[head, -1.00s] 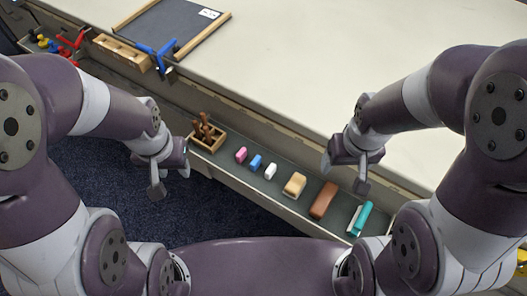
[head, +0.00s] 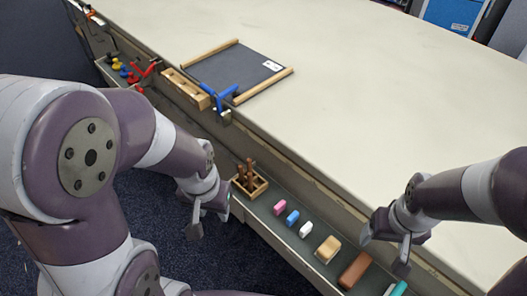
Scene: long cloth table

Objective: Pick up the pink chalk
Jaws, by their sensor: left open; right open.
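The pink chalk (head: 280,207) is a small pink block lying on the grey shelf (head: 262,217) along the table's near side, just right of a small wooden box. My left gripper (head: 209,221) is open and empty, left of the wooden box and the pink chalk, near the shelf's outer edge. My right gripper (head: 391,245) is open and empty, over the right part of the shelf, well to the right of the pink chalk.
A wooden box (head: 249,184) with brown pieces stands left of the chalk. To its right lie a blue piece (head: 292,218), a white piece (head: 306,230), a tan block (head: 327,249) and a brown block (head: 355,270). A framed slate (head: 235,75) lies on the mostly clear table (head: 370,90).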

